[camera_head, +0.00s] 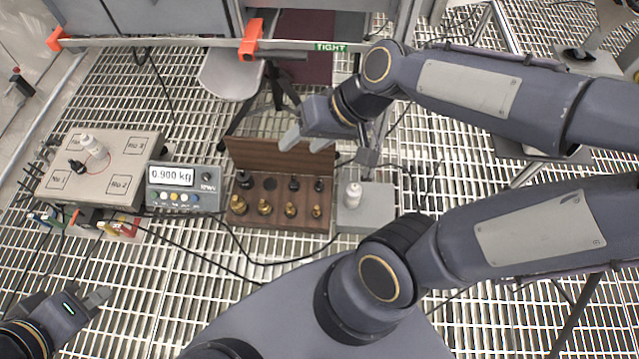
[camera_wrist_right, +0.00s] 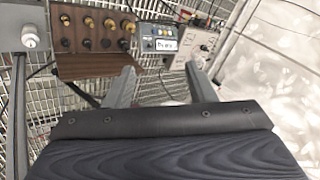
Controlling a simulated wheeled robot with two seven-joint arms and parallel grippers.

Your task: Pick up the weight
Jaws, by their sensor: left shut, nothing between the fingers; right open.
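A wooden weight box (camera_head: 280,218) with its lid raised stands mid-floor, and it also shows in the right wrist view (camera_wrist_right: 66,22). Its front row holds several brass weights (camera_head: 264,206), graded in size. My right gripper (camera_head: 304,141) is open and empty, at the raised lid's top edge beyond the weights. Its spread fingers also show in the right wrist view (camera_wrist_right: 160,90). My left gripper (camera_head: 98,296) is shut and empty at the lower left, away from the box.
A grey plate (camera_head: 380,217) bearing a white bottle (camera_head: 353,195) stands right of the box. Left of it, a display (camera_head: 170,176) reads 0.900 kg. Cables cross the grated floor.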

